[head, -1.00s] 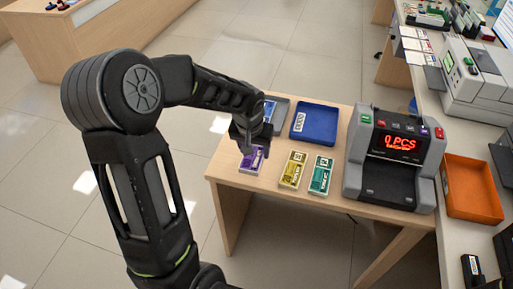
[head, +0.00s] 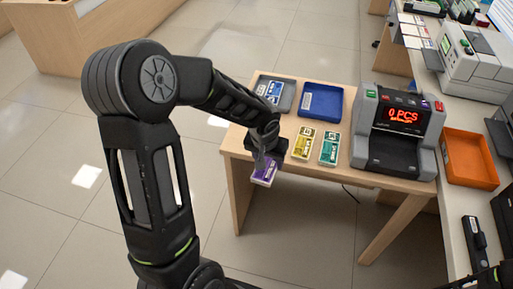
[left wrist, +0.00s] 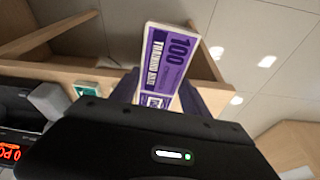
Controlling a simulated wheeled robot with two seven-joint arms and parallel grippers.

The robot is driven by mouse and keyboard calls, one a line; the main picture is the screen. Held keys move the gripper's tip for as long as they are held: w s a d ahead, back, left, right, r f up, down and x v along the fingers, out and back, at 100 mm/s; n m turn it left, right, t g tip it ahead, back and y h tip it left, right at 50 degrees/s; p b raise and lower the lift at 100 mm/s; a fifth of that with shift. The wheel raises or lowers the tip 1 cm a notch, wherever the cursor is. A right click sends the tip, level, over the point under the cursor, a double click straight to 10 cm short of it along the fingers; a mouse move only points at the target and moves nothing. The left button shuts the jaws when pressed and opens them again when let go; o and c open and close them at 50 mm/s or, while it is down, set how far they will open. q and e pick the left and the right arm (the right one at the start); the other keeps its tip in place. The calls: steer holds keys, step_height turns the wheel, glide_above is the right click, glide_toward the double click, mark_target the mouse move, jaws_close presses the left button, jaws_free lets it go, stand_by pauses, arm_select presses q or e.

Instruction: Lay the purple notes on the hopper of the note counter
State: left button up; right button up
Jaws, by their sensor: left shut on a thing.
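The purple notes (head: 264,172) are a bundle in my left gripper (head: 262,157), held at the table's front left edge, left of the yellow notes. In the left wrist view the purple notes (left wrist: 162,62) stick out past the gripper and show "100". My left gripper is shut on them. The note counter (head: 397,134) stands at the right end of the wooden table, its display reading "0 PCS". Its dark hopper area (head: 392,152) faces me and looks empty. My right gripper is not in view.
Yellow notes (head: 303,143) and green notes (head: 329,148) lie on the table (head: 346,181) between my left gripper and the counter. An orange tray (head: 468,158) sits on the right counter.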

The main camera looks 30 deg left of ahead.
arm_select(q)
steer(key=d+f+m, duration=0.2)
steer(key=d+f, duration=0.4)
steer(key=d, duration=0.4)
steer(key=shift+w+d+f+h, duration=0.25)
steer(key=shift+d+f+h, duration=0.05)
steer(key=shift+d+f, duration=0.05)
steer(key=shift+r, duration=0.1)
